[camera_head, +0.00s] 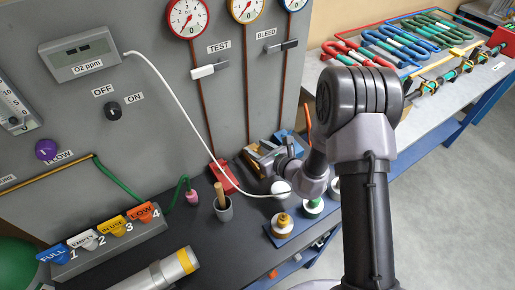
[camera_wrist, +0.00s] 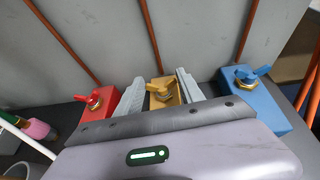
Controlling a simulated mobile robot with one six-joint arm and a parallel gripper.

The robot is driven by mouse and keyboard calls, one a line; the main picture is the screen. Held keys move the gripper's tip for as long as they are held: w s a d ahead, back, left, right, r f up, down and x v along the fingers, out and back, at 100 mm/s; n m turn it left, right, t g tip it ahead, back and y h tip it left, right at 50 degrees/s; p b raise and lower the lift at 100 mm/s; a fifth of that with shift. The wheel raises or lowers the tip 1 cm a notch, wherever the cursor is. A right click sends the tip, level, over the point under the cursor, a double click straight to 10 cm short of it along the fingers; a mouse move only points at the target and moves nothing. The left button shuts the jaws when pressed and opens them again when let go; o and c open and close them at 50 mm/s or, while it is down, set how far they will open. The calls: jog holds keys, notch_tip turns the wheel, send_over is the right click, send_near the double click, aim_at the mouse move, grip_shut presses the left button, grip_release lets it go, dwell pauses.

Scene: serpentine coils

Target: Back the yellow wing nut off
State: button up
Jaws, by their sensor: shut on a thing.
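The yellow wing nut (camera_wrist: 161,86) sits on a brass fitting on a yellow block (camera_wrist: 166,101), in the middle of the wrist view. My gripper (camera_wrist: 160,90) has one grey finger on each side of it and is shut on the wing nut. The exact contact points of the fingers are hard to see. In the head view my gripper (camera_head: 262,155) is at the foot of the grey panel, and the yellow wing nut is hidden there behind the gripper and wrist.
A red block (camera_head: 222,178) with a red wing nut (camera_wrist: 95,99) stands to the left. A blue block (camera_wrist: 262,104) with a blue wing nut (camera_wrist: 248,75) stands to the right. The grey panel (camera_wrist: 130,35) rises close behind. A wooden-handled tool in a cup (camera_head: 223,208) stands nearby.

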jog(key=n+g+y, duration=0.3)
jog(key=n, duration=0.1)
jog(key=shift+w+d+g, duration=0.25)
jog(key=shift+g, duration=0.05)
jog(key=n+g, duration=0.2)
jog(key=n+g+y+b, duration=0.1)
jog(key=g, duration=0.1)
jog(key=shift+w+d+f+n+y, duration=0.1)
jog(key=shift+w+f+n+y, duration=0.1)
jog(key=shift+n+y, duration=0.15)
jog(key=n+g+b, duration=0.2)
jog(key=n+g, duration=0.1)
jog(key=n+g+b, duration=0.1)
jog(key=shift+w+f+g, duration=0.1)
jog(key=shift+w+g, duration=0.15)
jog(key=shift+g, duration=0.15)
jog(key=shift+w+n+g+b, duration=0.1)
jog(key=shift+n+g+b, duration=1.25)
jog(key=shift+g+b, duration=0.25)
jog(key=shift+r, duration=0.2)
jog(key=o, duration=1.4)
jog(key=shift+c, duration=0.2)
jog(key=shift+r, duration=0.1)
